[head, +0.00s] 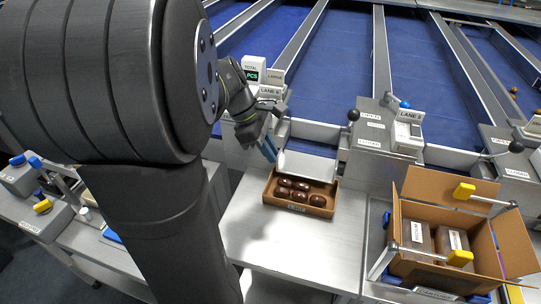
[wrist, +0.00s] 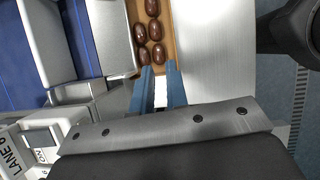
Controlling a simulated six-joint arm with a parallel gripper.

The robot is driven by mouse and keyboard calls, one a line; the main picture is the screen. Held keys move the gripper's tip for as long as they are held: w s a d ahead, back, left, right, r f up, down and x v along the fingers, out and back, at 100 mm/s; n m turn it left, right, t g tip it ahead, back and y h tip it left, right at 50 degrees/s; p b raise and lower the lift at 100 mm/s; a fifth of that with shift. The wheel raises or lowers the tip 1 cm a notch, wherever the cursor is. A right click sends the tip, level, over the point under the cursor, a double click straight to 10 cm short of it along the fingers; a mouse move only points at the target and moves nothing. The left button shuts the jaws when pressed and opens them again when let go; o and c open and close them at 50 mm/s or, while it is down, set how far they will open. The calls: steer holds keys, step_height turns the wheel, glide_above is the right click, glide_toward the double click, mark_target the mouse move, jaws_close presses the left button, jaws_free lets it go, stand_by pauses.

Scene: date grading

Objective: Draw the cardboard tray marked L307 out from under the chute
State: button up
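The cardboard tray (head: 272,196) holds several dark brown dates and sits on the steel bench at the mouth of the chute (head: 307,166). The label on its front wall is too small to read surely. The tray also shows at the top of the wrist view (wrist: 172,30), with part of it outside the picture. My gripper (head: 270,150) is above the tray's back left corner, its blue fingers pointing down. In the wrist view the fingers (wrist: 160,70) are apart with a narrow gap, their tips over the near end of the tray. I cannot tell whether they touch it.
An open cardboard box (head: 408,212) with dark packs stands at the right, near yellow-knobbed handles. The lane 5 housing (head: 370,145) with a black-knobbed lever is right of the chute. Bare bench (head: 262,240) lies in front of the tray. Blue lanes run behind.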

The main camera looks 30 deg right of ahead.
mark_target(293, 203)
steer(key=shift+s+a+f+m+y, duration=0.15)
steer(key=shift+s+a+m+y, duration=0.1)
steer(key=shift+s, duration=0.2)
steer(key=shift+s+a+f+m+y, duration=0.15)
steer(key=shift+s+y, duration=0.1)
steer(key=shift+s, duration=0.15)
steer(key=shift+d, duration=0.1)
steer(key=x, duration=1.7)
steer(key=shift+f, duration=0.15)
jaws_close()
steer(key=shift+s, duration=0.1)
